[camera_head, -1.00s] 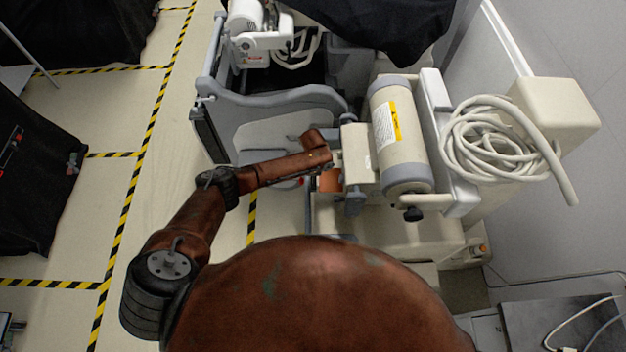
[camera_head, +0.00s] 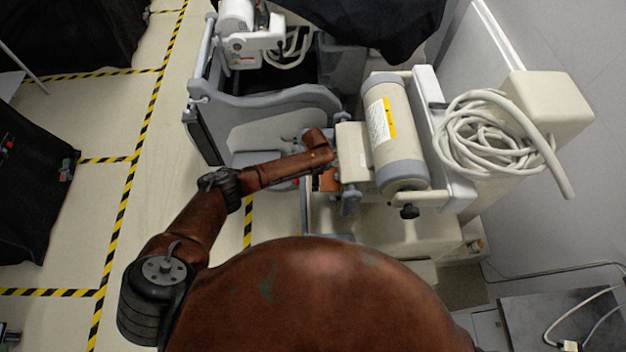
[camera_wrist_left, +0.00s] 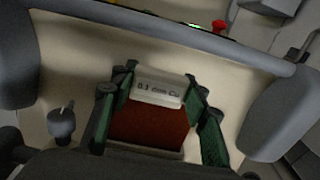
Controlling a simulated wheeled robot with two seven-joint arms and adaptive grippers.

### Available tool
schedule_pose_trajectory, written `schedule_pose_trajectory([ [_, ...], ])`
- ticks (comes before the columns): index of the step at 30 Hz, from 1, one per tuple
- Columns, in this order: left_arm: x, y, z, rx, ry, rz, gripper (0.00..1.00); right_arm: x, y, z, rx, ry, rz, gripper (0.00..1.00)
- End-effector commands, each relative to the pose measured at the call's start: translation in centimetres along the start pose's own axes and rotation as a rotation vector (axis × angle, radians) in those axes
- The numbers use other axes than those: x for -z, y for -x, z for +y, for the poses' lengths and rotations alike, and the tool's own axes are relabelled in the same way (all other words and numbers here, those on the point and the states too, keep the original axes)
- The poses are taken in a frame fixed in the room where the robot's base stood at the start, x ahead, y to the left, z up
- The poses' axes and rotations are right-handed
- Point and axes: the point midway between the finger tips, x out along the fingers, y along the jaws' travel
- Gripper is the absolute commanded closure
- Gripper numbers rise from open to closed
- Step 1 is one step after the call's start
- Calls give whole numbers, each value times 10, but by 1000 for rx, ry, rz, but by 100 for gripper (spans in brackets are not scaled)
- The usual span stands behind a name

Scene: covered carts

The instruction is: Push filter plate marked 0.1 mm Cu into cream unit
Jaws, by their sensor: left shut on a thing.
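The filter plate is a copper-coloured sheet (camera_wrist_left: 150,128) with a pale strip (camera_wrist_left: 158,88) reading "0.1 mm Cu" in the left wrist view. My left gripper (camera_wrist_left: 160,92) has its green fingers on both sides of the plate and is shut on it. In the head view a bit of the copper sheet (camera_head: 328,181) shows beside the cream unit (camera_head: 353,150). The unit's broad cream face (camera_wrist_left: 75,75) lies behind the plate in the wrist view. I cannot tell whether the plate touches the unit or sits in a slot. My right gripper is not in view.
A cream and grey cylinder (camera_head: 394,130) is mounted right of the box. A coiled pale cable (camera_head: 488,130) hangs farther right. A grey-edged cart frame (camera_head: 265,100) stands behind my left forearm. Clear floor with striped tape (camera_head: 130,195) lies to the left.

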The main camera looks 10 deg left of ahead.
Motion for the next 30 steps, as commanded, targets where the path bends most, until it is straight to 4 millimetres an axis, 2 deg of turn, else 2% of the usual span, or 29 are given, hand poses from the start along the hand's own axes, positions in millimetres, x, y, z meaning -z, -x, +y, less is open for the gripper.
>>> schedule_pose_trajectory([
  [30, 24, 0, -1, 1, 0, 0, 84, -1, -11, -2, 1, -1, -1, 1],
])
